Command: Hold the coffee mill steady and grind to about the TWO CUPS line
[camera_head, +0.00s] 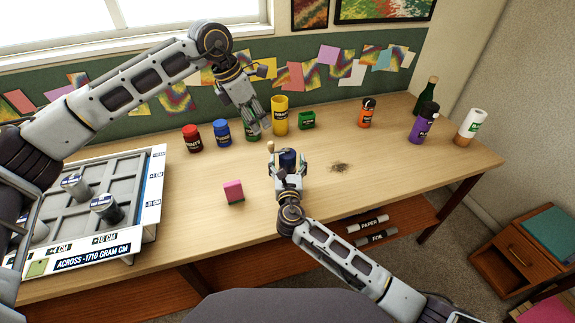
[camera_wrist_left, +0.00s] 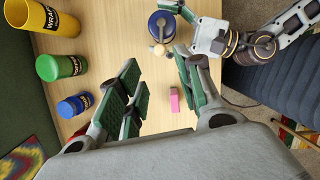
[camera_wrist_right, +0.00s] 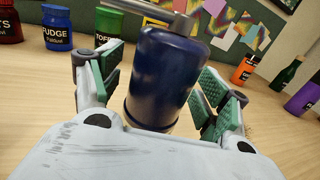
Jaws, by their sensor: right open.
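The dark blue coffee mill (camera_head: 288,158) stands upright on the table, its crank and pale round knob (camera_head: 271,147) at the top, knob to the left. My right gripper (camera_head: 289,174) is open, with its fingers on either side of the mill body. In the right wrist view the mill (camera_wrist_right: 162,80) fills the space between the green pads, with gaps showing. My left gripper (camera_head: 250,122) is open and empty, above the table behind and left of the mill. The left wrist view shows the mill (camera_wrist_left: 162,25) and knob (camera_wrist_left: 159,50) beyond its fingers. No TWO CUPS line is visible.
A pink block (camera_head: 233,191) lies left of the mill. Red (camera_head: 192,139), blue (camera_head: 222,132) and yellow (camera_head: 280,115) containers line the back. A dark scatter (camera_head: 339,167) lies right of the mill. A grey sectioned tray (camera_head: 150,200) is at left. The right front table is clear.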

